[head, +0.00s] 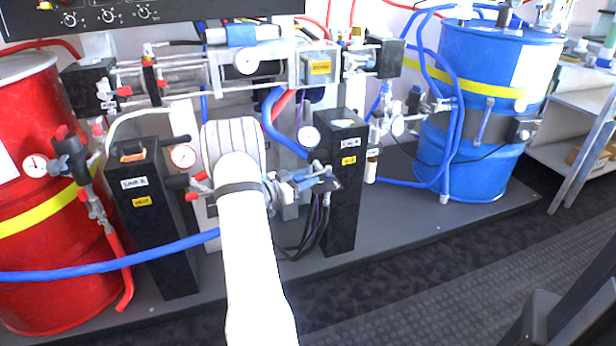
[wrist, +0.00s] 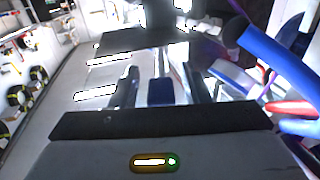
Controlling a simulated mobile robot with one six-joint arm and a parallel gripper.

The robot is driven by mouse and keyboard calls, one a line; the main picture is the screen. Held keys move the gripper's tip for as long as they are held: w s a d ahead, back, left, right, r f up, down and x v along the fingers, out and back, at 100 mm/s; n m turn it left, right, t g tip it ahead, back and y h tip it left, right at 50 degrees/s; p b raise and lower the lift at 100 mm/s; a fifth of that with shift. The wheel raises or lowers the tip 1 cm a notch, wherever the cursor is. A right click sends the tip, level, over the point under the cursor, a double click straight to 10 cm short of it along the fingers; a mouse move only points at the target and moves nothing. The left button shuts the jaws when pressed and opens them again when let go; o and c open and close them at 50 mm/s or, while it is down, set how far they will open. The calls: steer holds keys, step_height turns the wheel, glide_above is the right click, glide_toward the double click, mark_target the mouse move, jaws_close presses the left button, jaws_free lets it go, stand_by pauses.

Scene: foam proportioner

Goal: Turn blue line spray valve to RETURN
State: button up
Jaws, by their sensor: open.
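In the head view, my gripper (head: 309,182) is beside the front black block of the blue line (head: 342,185), among small metal and blue valve parts (head: 322,171). Which blue part is the spray valve's handle, and which position it points to, I cannot tell. In the wrist view, my gripper (wrist: 162,84) has its two dark fingers apart. A small blue piece (wrist: 160,92) shows between them; contact cannot be made out. Another blue piece (wrist: 232,76) lies to the right of the fingers. My white arm and wrist hide part of the valve area in the head view.
A red drum (head: 40,270) stands at left and a blue drum (head: 480,110) at right. A black heater block (head: 155,230) with a gauge is left of my arm. A blue hose (head: 110,267) crosses low at left. Dark cables hang below the gripper. The floor in front is clear.

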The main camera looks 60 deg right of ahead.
mark_target(295, 181)
steer(key=p+v, duration=0.2)
steer(key=v, duration=0.4)
steer(key=shift+w+a, duration=0.15)
steer(key=shift+a, duration=0.1)
steer(key=shift+w+a, duration=0.2)
steer(key=shift+a, duration=0.35)
